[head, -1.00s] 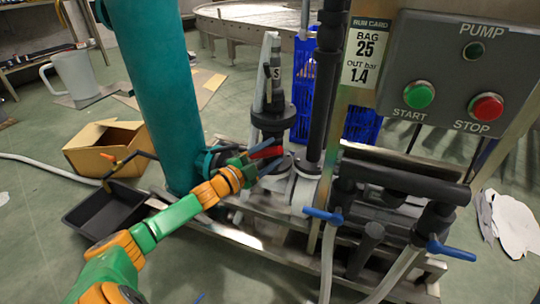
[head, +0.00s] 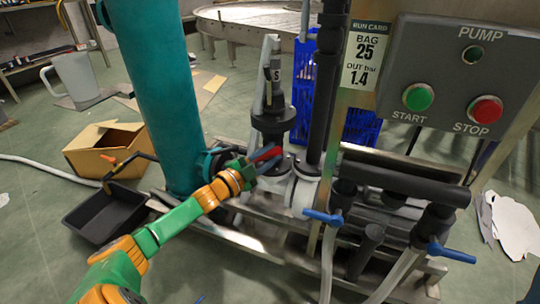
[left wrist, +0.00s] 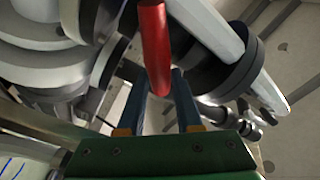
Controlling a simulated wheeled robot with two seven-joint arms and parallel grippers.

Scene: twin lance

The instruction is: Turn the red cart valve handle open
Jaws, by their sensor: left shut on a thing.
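The red valve handle (head: 266,153) shows in the head view at the base of the dark vertical fitting, beside the teal column. It also shows in the left wrist view (left wrist: 155,45), running down from the top edge to between the finger tips. My left gripper (head: 262,163) reaches it from the left, with its blue fingers around the handle. In the left wrist view the two fingers (left wrist: 172,88) stand one on each side of the handle's end. The handle's pivot is partly hidden. My right gripper is not in view.
The teal column (head: 150,90) stands close left of the handle. A control panel (head: 460,75) with green and red buttons is at upper right. Two blue-handled valves (head: 323,217) sit lower right. A black tray (head: 105,213) and a cardboard box (head: 105,148) lie on the floor left.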

